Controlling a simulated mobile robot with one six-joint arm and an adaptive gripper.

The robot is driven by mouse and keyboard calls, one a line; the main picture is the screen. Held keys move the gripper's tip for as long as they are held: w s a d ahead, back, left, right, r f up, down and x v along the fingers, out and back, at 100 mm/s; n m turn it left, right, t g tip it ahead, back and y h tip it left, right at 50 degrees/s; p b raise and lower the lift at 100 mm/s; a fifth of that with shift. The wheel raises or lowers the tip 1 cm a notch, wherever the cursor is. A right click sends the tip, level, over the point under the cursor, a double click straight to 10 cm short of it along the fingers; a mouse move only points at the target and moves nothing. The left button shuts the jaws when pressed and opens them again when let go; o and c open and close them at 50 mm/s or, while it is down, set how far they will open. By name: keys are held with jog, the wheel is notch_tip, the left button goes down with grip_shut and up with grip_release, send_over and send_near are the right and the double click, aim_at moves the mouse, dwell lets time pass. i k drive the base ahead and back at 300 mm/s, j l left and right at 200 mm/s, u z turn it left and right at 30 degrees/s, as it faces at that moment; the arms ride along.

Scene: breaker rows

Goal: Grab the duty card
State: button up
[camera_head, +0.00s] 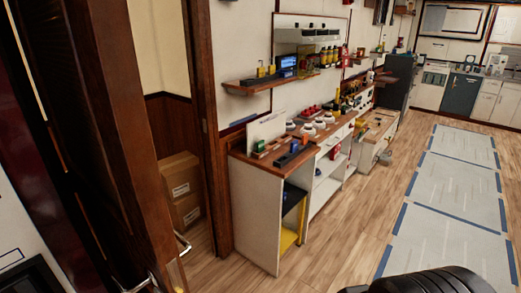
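I cannot make out a duty card for certain. A white flat panel (266,131) leans upright at the left end of the counter (246,158), behind small items; I cannot tell whether it is the card. A rounded black part at the bottom right edge looks like my own arm. My gripper's fingers are not in view.
A wooden door frame and open door (120,130) stand close on the left, with cardboard boxes (180,190) behind. A shelf (270,82) hangs above the counter. Several small items crowd the counter. The wood floor (350,235) and pale floor mats (450,200) are clear.

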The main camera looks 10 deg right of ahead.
aim_at(260, 145)
jog(key=i+j, duration=0.1)
jog(key=i, duration=0.45)
jog(key=i+j+z, duration=0.1)
jog(key=i, duration=0.45)
jog(key=i+j+z, duration=0.1)
jog(key=i, duration=0.5)
jog(key=i+j, duration=0.2)
jog(key=i, duration=0.35)
jog(key=i+j+z, duration=0.1)
jog(key=i, duration=0.45)
jog(key=j, duration=0.1)
